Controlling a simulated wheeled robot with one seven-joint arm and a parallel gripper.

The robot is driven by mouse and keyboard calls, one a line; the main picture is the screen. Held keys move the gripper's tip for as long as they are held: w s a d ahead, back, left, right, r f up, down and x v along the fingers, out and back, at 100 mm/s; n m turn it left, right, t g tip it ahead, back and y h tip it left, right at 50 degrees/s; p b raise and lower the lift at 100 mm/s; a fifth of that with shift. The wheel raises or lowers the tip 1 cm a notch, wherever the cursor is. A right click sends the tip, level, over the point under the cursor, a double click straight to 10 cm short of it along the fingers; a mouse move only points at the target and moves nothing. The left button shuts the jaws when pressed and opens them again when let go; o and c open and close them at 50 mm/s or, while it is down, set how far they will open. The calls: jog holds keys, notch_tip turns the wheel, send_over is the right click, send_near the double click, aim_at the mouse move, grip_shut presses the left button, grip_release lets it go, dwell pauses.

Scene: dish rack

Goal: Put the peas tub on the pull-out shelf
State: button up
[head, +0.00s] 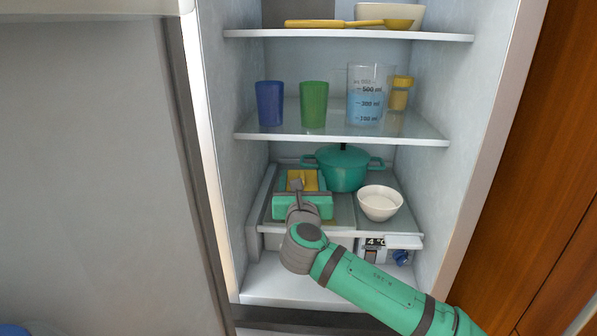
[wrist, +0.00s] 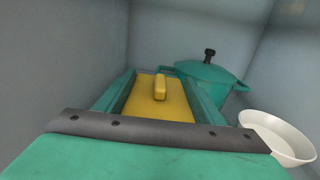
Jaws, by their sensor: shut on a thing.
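My gripper (head: 303,184) reaches into the fridge and is shut on a yellow tub (head: 302,179), seen from above with a raised bar on its top. I take it as the peas tub; no label can be read. The wrist view shows the yellow tub (wrist: 150,98) between my two green fingers. It is over the left part of the pull-out shelf (head: 345,222), low in the fridge. My gripper hides its near side and its base, so I cannot tell whether it touches the shelf.
A teal lidded pot (head: 343,170) stands close to the right of the tub, with a white bowl (head: 380,206) in front of it. The glass shelf (head: 340,131) above holds blue and green cups, a measuring jug and a yellow item. The fridge's left wall is close.

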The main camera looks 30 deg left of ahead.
jog(key=shift+w+d+f, duration=0.1)
jog(key=shift+w+f, duration=0.1)
jog(key=shift+f, duration=0.25)
jog(key=shift+d, duration=0.15)
jog(key=shift+s+a, duration=0.25)
jog(key=shift+f, duration=0.1)
jog(key=shift+f, duration=0.6)
jog(key=shift+f, duration=0.2)
jog(key=o, duration=1.6)
jog(key=shift+w, duration=0.1)
jog(key=shift+f, duration=0.1)
jog(key=shift+d, duration=0.1)
